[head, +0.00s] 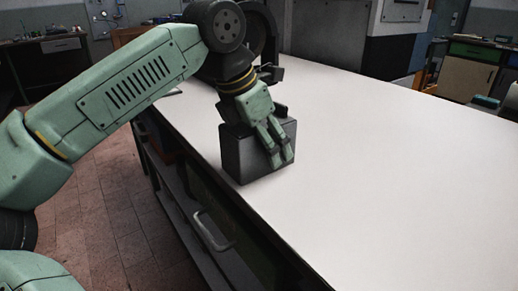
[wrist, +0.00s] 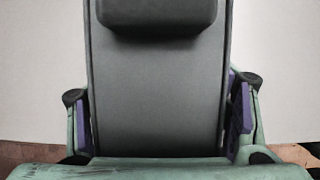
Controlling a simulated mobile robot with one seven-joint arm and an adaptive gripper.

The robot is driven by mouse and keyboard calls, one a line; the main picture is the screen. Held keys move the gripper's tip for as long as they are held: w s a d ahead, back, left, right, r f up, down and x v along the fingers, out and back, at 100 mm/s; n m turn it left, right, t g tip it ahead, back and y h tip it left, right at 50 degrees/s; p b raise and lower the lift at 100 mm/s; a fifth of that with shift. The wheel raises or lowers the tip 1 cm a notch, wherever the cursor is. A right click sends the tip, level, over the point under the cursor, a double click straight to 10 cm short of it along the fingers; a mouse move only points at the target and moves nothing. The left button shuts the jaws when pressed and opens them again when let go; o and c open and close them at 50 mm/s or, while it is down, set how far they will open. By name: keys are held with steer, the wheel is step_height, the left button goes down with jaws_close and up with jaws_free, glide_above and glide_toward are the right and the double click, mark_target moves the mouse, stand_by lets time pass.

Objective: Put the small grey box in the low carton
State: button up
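A grey box (head: 244,158) stands upright at the table's left edge in the head view. In the wrist view its grey face (wrist: 157,85) fills the middle, with a dark rounded block at the top of the picture. My gripper (head: 275,145) reaches down over the box, with green finger parts along its right-hand face. In the wrist view, purple pads stand at both sides of the box, close to it. Whether both pads press on it cannot be told. The box appears to rest on the table. No low carton can be made out in either view.
The white table (head: 400,180) is bare to the right of the box. A large grey machine (head: 345,35) stands at the back. A cabinet front with a handle (head: 212,232) lies below the table's left edge, beside a tiled floor (head: 100,210).

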steer(key=c, duration=0.4)
steer(key=shift+r, duration=0.15)
